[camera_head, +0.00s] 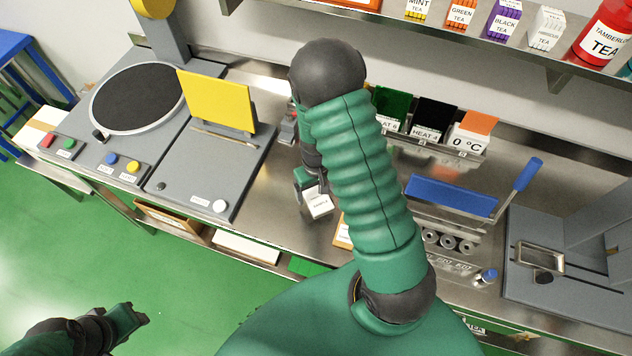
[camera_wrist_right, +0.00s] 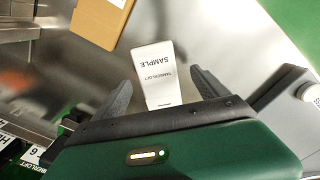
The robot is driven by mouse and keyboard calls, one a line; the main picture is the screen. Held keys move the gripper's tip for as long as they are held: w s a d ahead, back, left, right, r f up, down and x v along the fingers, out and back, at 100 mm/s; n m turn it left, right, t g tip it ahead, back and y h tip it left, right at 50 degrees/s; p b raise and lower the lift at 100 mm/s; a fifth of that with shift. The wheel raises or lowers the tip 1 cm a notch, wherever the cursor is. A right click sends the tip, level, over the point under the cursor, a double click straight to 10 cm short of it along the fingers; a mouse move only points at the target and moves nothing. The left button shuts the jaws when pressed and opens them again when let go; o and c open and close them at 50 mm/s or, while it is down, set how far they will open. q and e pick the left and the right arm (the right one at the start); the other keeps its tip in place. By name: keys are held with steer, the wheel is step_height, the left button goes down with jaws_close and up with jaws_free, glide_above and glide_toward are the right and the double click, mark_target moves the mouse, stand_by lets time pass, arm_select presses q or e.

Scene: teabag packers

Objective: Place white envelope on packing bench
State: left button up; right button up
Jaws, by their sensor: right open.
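The white envelope (camera_head: 318,204), marked SAMPLE, is at the steel packing bench (camera_head: 290,222), left of my right forearm. In the right wrist view the envelope (camera_wrist_right: 157,72) is between the two dark fingers of my right gripper (camera_wrist_right: 162,88), with gaps on both sides. My right gripper (camera_head: 309,188) is open around it, over the bench; its upper part is partly hidden by my green arm. I cannot tell whether the envelope's lower end touches the gripper. My left gripper (camera_head: 132,314) is low at the left, over the green floor, away from the bench.
A grey scale-like unit with a yellow panel (camera_head: 216,100) stands left of the envelope. A tan card (camera_head: 343,232) lies close to its right; it also shows in the wrist view (camera_wrist_right: 103,18). A blue-handled sealer (camera_head: 452,196) is at the right. A shelf of tea boxes (camera_head: 503,20) overhangs the back.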

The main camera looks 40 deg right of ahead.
mark_target(319, 197)
step_height(319, 197, up, 6)
steer(key=d+r, duration=0.1)
steer(key=s+a+r+n+t, duration=0.15)
steer(key=a+r, duration=0.25)
steer(key=a, duration=0.4)
steer(key=s+a+r+n+t, duration=0.1)
steer(key=s+a+r+n, duration=0.15)
steer(key=a+r, duration=0.35)
arm_select(q)
step_height(319, 197, down, 4)
steer(key=b, duration=0.4)
steer(key=shift+s+d+f, duration=0.1)
steer(key=shift+s+f, duration=0.05)
steer(key=shift+f, duration=0.1)
arm_select(e)
steer(key=x, duration=0.5)
steer(key=shift+s+a+f, duration=0.3)
steer(key=shift+a+f, duration=0.05)
steer(key=shift+f, duration=0.05)
arm_select(q)
steer(key=shift+d, duration=0.2)
arm_select(e)
steer(key=shift+d, duration=0.2)
